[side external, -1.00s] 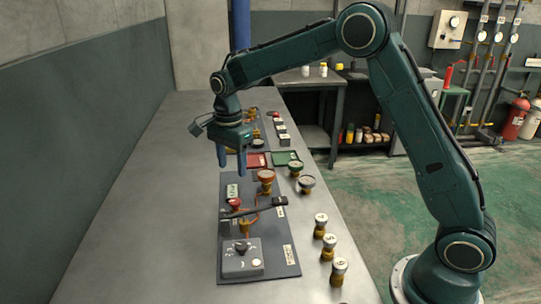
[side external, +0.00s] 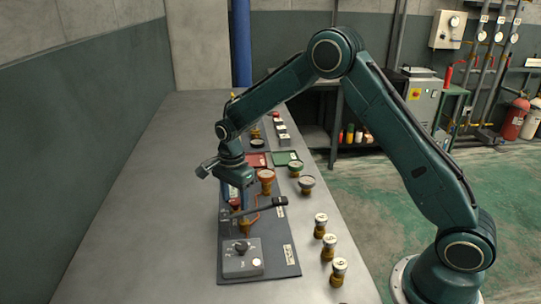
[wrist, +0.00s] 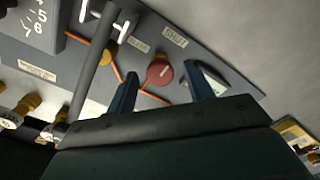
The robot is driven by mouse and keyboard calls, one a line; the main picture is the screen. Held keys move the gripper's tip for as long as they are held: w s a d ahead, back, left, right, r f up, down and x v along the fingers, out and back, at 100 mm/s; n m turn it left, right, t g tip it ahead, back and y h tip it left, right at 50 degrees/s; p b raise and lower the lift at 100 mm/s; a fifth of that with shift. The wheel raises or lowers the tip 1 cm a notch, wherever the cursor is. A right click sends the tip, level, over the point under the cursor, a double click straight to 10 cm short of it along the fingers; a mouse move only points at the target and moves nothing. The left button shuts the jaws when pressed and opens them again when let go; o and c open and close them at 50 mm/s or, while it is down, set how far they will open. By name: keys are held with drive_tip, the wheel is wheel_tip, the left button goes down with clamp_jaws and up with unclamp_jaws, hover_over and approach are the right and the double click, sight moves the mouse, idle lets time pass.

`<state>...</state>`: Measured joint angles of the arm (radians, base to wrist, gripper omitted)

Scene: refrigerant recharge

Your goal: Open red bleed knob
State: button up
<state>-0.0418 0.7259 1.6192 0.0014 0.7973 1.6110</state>
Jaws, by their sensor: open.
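The red bleed knob (wrist: 160,73) is a round red cap with a pale mark, on the dark panel (wrist: 240,75). In the side view the knob (side external: 235,204) is partly hidden below my gripper. My gripper (wrist: 162,69) is open, with one blue finger on each side of the knob in the wrist view. In the side view my gripper (side external: 236,196) points down over the panel, its fingertips close to the knob. I cannot tell whether the fingers touch it.
A dark lever (side external: 260,209) lies across the panel just in front of the knob. A grey dial box (side external: 241,258) sits at the panel's near end. An orange-topped valve (side external: 266,178) stands to the right. The bench's left side (side external: 150,220) is clear.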

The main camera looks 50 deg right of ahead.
drive_tip(key=c, duration=1)
drive_tip(key=shift+o, duration=0.2)
drive_tip(key=shift+n, duration=0.4)
drive_tip(key=n, duration=0.3)
drive_tip(key=shift+n, duration=0.3)
drive_tip(key=n, duration=0.4)
drive_tip(key=shift+n, duration=0.3)
drive_tip(key=n, duration=0.4)
drive_tip(key=shift+n, duration=2.5)
